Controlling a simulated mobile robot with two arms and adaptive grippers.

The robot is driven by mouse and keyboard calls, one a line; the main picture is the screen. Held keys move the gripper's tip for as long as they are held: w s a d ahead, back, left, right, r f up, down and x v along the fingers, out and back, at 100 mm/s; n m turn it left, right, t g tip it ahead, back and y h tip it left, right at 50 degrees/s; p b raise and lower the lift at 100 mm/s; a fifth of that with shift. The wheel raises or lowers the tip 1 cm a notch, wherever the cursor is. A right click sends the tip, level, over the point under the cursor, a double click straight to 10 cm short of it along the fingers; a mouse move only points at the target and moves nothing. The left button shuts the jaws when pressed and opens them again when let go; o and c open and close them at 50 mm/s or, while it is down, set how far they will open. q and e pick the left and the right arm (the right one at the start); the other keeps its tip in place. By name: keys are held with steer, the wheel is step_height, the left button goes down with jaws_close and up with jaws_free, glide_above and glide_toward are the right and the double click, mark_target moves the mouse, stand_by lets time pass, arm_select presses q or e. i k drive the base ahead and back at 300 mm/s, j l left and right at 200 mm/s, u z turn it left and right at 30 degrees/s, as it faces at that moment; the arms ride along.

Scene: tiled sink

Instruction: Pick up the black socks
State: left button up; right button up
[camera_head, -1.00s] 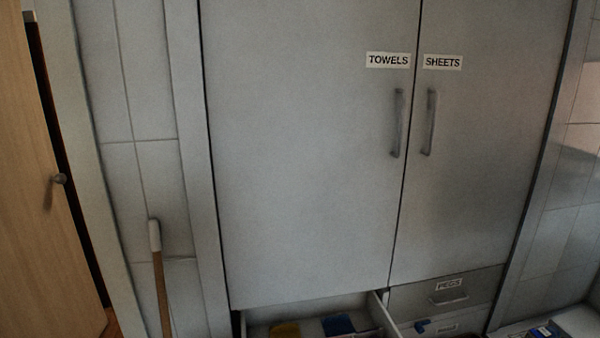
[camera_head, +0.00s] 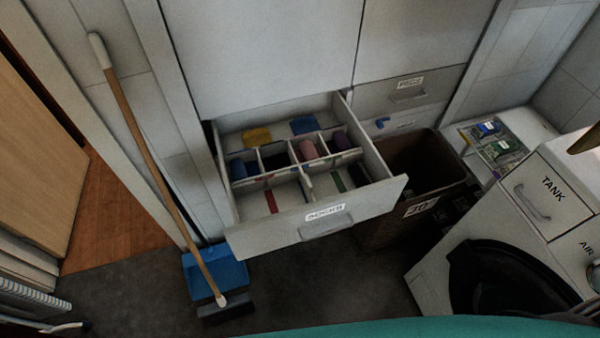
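An open drawer (camera_head: 376,200), labelled as the socks drawer, stands out below the tall cupboard and is split into compartments. A dark, black-looking bundle (camera_head: 276,160) lies in a middle-row compartment, between a blue bundle (camera_head: 238,169) and a mauve one (camera_head: 309,150). Another dark item (camera_head: 358,174) lies near the drawer's right side; its shape is hard to make out. I cannot tell for sure which is the black socks. Neither of my grippers is in view.
A broom (camera_head: 150,160) leans left of the drawer, its head by a blue dustpan (camera_head: 215,272). A brown basket (camera_head: 420,170) stands right of the drawer. A white machine (camera_head: 530,220) with a dark round opening is at the right. Dark floor lies bare before the drawer.

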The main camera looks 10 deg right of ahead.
mark_target(359, 178)
steer(key=j+z, duration=0.15)
steer(key=z, duration=0.25)
steer(key=k+j+z, duration=0.1)
steer(key=z, duration=0.3)
steer(key=k, duration=0.05)
